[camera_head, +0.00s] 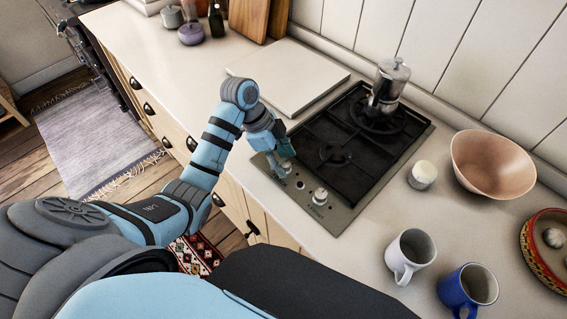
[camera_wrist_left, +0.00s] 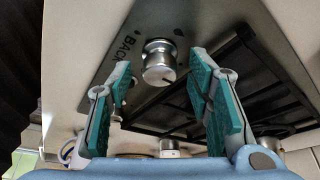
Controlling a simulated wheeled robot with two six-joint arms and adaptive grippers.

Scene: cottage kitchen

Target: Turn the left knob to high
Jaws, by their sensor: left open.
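A steel stove (camera_head: 343,208) with two front knobs is set into the counter. The left knob (camera_head: 283,171) is mostly hidden by my left gripper (camera_head: 279,156) in the head view. In the left wrist view a round metal knob (camera_wrist_left: 158,62) sits between the spread teal fingers of my left gripper (camera_wrist_left: 160,72), with a gap on each side. The word "BACK" is printed beside it. The right knob (camera_head: 320,195) is in plain view in the head view. My right gripper is not in view.
A moka pot (camera_head: 390,82) stands on the back burner. A white board (camera_head: 287,77) lies left of the stove. To the right are a small white jar (camera_head: 423,174), a pink bowl (camera_head: 492,166), a white mug (camera_head: 409,253) and a blue mug (camera_head: 468,291).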

